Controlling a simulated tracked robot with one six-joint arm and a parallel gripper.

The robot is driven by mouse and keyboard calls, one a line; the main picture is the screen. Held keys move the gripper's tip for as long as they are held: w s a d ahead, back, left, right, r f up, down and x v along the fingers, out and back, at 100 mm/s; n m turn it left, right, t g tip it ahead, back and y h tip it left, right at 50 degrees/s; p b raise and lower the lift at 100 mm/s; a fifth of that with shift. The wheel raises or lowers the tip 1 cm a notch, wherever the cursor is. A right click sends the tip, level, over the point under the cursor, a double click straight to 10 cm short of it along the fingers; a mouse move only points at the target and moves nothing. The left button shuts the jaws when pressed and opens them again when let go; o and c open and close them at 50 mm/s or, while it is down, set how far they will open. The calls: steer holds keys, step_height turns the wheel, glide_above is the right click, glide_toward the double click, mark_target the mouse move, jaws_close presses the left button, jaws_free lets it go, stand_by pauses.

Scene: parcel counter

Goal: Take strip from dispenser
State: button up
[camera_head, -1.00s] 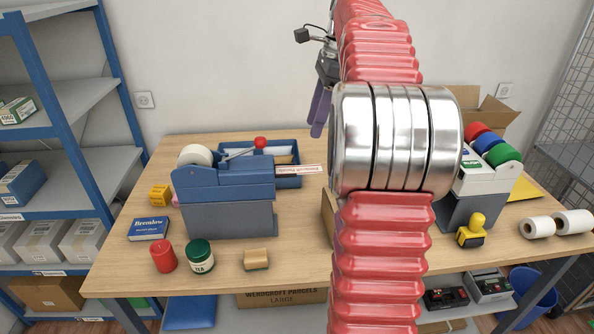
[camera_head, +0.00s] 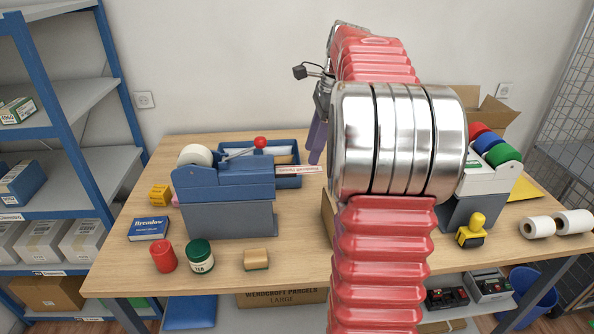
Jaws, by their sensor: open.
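The dispenser (camera_head: 222,185) is a blue block on a grey base, with a white roll at its left end and a red-knobbed lever (camera_head: 260,143) on top. A white strip (camera_head: 300,169) with red print sticks out of its right end. My gripper (camera_head: 316,150) is open; a purple finger points down just above the strip's outer end. The rest of the gripper is mostly hidden behind my arm. I cannot tell from this view whether the finger touches the strip or is apart from it.
A blue tray (camera_head: 288,180) lies behind the dispenser. A red candle (camera_head: 163,256), a green-lidded tea jar (camera_head: 200,257) and a sponge (camera_head: 256,259) stand in front. A second dispenser with coloured rolls (camera_head: 497,150) and a yellow stamp (camera_head: 471,232) are at right.

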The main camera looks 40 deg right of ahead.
mark_target(307, 169)
steer(key=shift+x, duration=2.3)
steer(key=shift+d, duration=0.1)
steer(key=shift+c, duration=0.7)
steer(key=c, duration=0.4)
